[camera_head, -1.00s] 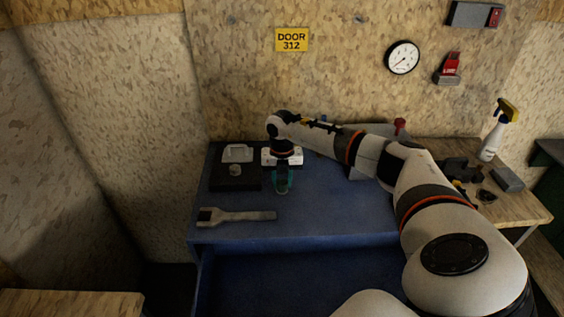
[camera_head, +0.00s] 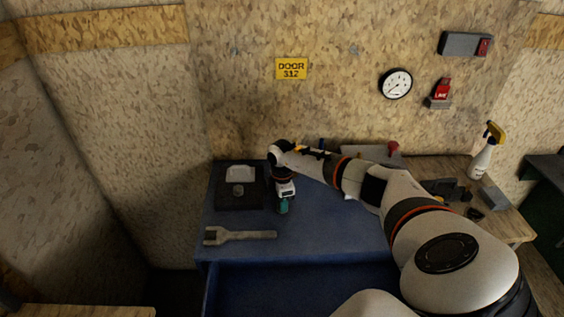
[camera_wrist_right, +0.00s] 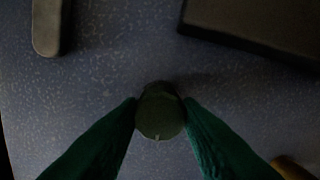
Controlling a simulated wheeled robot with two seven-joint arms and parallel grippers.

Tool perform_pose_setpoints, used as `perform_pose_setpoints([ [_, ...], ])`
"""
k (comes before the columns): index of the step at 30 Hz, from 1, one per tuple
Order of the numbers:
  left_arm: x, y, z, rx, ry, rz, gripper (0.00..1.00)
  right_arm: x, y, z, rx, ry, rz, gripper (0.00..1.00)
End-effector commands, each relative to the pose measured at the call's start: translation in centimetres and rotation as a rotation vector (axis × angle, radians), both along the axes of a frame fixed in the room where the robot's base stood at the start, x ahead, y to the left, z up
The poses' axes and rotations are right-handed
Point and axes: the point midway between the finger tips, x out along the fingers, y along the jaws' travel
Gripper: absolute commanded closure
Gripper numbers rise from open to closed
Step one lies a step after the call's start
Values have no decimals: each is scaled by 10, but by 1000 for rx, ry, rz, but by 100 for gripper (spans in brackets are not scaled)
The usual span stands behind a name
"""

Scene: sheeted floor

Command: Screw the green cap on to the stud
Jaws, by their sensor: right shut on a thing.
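My right gripper (camera_head: 283,209), with teal fingers, points down over the blue bench top, just right of the dark plate. In the right wrist view its fingers (camera_wrist_right: 160,115) are shut on the round, dark green cap (camera_wrist_right: 160,112), one on each side. I cannot tell whether the cap touches the bench. A small grey piece (camera_head: 238,190), perhaps the stud, stands on the dark plate (camera_head: 232,204) at left; it is too small to make out a thread. The plate's corner also shows in the wrist view (camera_wrist_right: 255,28). My left gripper is not in view.
A grey wrench (camera_head: 240,236) lies near the bench's front left; its end shows in the wrist view (camera_wrist_right: 47,25). A pale piece (camera_head: 240,173) sits at the plate's back. A spray bottle (camera_head: 482,158) stands at right. The blue bench (camera_head: 330,235) is clear at front centre.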

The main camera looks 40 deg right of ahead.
Motion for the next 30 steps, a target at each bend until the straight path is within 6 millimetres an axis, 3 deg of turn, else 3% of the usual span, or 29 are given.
perform_pose_setpoints([
  [1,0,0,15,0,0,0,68,-1,0,7,0,3,-83,96],
  [6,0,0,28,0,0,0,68,0,0,3,0,2,-307,96],
  [14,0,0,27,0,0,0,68,0,0,0,-1,0,-347,96],
  [15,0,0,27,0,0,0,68,0,0,0,-1,0,-347,67],
  [20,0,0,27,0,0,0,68,0,0,0,-1,0,-346,43],
  [25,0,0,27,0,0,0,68,0,0,0,-1,0,-345,43],
  [27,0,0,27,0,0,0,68,0,0,0,-1,0,-345,50],
  [30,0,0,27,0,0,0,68,0,0,0,-1,0,-344,50],
])
